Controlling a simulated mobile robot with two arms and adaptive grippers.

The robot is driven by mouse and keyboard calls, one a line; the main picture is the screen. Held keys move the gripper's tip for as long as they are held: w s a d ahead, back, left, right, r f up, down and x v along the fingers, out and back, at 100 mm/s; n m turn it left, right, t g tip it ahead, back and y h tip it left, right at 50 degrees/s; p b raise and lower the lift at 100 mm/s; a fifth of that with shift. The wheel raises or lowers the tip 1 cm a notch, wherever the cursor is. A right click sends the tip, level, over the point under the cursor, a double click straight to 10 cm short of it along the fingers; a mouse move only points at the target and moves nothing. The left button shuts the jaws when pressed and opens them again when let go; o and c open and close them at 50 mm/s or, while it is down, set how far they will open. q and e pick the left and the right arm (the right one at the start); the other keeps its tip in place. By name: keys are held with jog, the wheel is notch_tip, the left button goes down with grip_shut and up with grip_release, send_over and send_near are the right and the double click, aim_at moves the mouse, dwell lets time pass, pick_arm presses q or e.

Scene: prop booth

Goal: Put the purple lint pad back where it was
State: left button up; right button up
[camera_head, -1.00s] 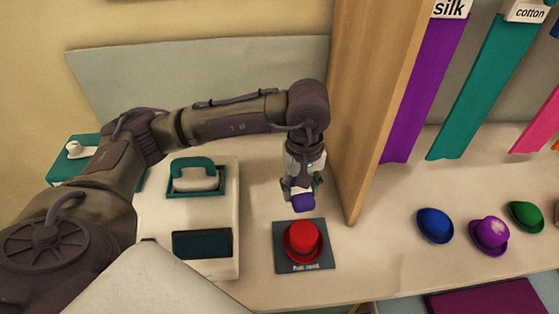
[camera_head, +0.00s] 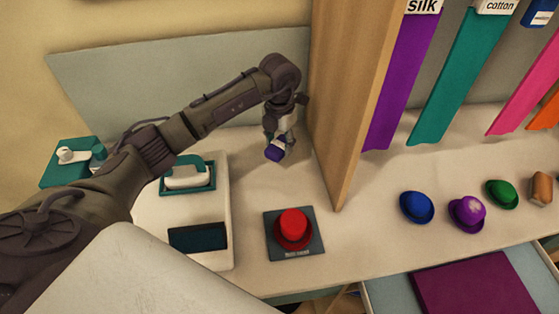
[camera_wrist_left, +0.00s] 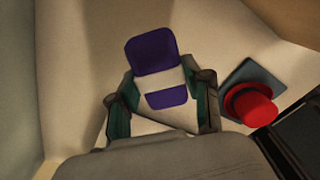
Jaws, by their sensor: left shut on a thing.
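The purple lint pad (camera_head: 275,150) is held by my left gripper (camera_head: 278,138) above the back part of the counter, left of the wooden divider. In the left wrist view the purple pad (camera_wrist_left: 152,55) has a pale band across it and sits between the two fingers of my left gripper (camera_wrist_left: 160,105), which is shut on it. Bare counter shows around and beyond the pad. I cannot tell its exact height above the surface. My right gripper is not in view.
A red hat (camera_head: 293,228) stands on a dark square mat (camera_head: 312,247) in front of the gripper. A white machine with a teal-framed handle (camera_head: 188,174) is at left. The wooden divider (camera_head: 368,95) rises close on the right. Several small hats, including a blue one (camera_head: 416,207), lie beyond it.

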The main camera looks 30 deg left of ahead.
aim_at(279, 144)
pick_arm(q)
notch_tip(279, 144, down, 3)
jog(key=shift+f, duration=0.1)
notch_tip(279, 144, down, 3)
jog(key=shift+p, duration=0.45)
jog(key=shift+f, duration=0.3)
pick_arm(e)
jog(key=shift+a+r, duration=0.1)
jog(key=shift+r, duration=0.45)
pick_arm(q)
jog(key=shift+f, duration=0.1)
jog(key=shift+f, duration=0.1)
jog(key=o, duration=1)
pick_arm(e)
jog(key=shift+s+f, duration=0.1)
